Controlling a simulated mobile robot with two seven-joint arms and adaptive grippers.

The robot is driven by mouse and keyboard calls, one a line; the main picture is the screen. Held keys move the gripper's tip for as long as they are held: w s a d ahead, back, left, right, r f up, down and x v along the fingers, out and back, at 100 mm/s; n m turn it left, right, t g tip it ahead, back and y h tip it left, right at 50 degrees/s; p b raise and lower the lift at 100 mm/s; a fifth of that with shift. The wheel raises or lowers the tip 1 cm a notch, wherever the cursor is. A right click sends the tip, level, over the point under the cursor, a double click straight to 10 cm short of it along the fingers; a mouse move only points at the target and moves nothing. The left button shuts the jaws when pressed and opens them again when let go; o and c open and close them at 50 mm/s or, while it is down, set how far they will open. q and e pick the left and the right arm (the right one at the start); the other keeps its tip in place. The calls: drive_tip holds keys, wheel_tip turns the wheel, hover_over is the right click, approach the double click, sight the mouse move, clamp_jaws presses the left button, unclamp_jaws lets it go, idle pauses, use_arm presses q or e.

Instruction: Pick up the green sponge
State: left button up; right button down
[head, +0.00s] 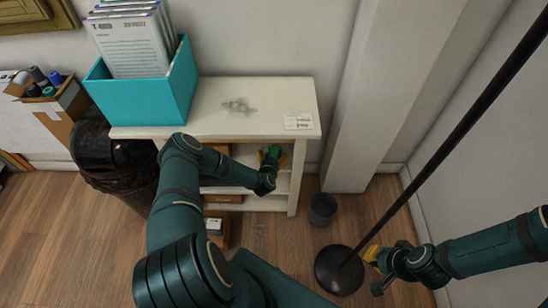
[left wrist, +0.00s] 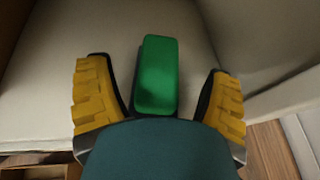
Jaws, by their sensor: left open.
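The green sponge (left wrist: 158,72) is a small rounded block lying on the pale shelf board (left wrist: 250,50) in the left wrist view. My left gripper (left wrist: 159,85) is open, with one yellow finger on each side of the sponge and a gap on both sides. In the head view the sponge (head: 275,151) shows as a small green patch at the end of my left arm, inside the white shelf unit (head: 300,170). My right gripper (head: 372,258) is at lower right beside a black pole, and its finger opening is not clear.
A teal box (head: 150,100) of papers stands on the shelf unit's top. The black pole (head: 440,125) on a round base (head: 338,270) stands at right. A small dark bin (head: 322,209) is beside the unit, and a black trash can (head: 115,165) is left of it.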

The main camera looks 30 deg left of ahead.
use_arm(q)
drive_tip(key=shift+x, duration=0.8)
drive_tip(key=shift+c, duration=0.3)
drive_tip(key=c, duration=1.1)
